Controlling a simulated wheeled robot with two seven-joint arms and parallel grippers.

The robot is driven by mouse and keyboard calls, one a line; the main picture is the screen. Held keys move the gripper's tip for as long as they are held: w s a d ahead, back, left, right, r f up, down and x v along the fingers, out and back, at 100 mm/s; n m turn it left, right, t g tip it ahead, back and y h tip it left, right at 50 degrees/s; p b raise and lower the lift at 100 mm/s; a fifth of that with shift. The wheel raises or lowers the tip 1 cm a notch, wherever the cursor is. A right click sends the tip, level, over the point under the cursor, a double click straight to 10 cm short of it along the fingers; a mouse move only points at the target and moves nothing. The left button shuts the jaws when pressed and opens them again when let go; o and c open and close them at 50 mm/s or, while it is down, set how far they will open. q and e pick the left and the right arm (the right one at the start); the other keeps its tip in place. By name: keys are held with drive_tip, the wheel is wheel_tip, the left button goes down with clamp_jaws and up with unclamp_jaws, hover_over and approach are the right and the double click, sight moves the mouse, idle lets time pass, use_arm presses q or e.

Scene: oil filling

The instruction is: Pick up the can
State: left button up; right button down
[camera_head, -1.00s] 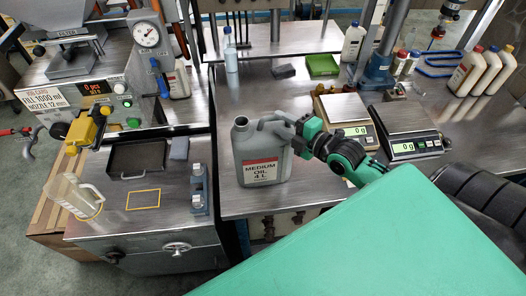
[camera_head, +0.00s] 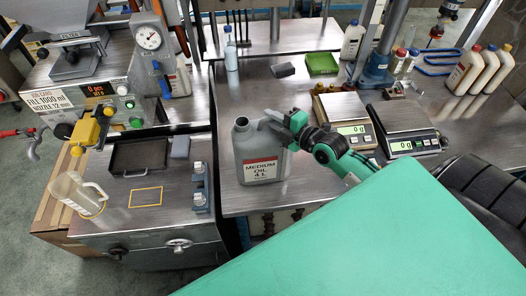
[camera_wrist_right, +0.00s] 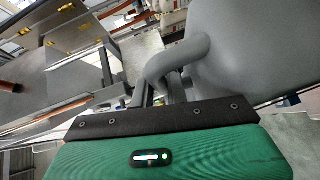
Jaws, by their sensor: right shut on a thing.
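The can is a grey jug (camera_head: 249,150) labelled "MEDIUM OIL 4 L". It stands upright near the front left edge of the table in the head view. My right gripper (camera_head: 284,125) is at the upper right of the can, shut on its handle; the fingers partly hide the handle. In the right wrist view the can's grey body (camera_wrist_right: 250,45) fills the upper right, and its curved handle (camera_wrist_right: 172,65) runs down between the fingers. Whether the can's base touches the table cannot be told. My left gripper is not in view.
Two scales (camera_head: 352,130) stand right of my right gripper. A filling machine with a black tray (camera_head: 139,156) is at the left, with a clear jug (camera_head: 78,194) at its front left. A green bin (camera_head: 322,64) and several bottles stand farther back.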

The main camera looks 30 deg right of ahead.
drive_tip(key=shift+r, duration=0.1)
wheel_tip(320, 180, up, 20)
drive_tip(key=b, duration=0.3)
drive_tip(key=shift+b, duration=0.3)
idle(0.9)
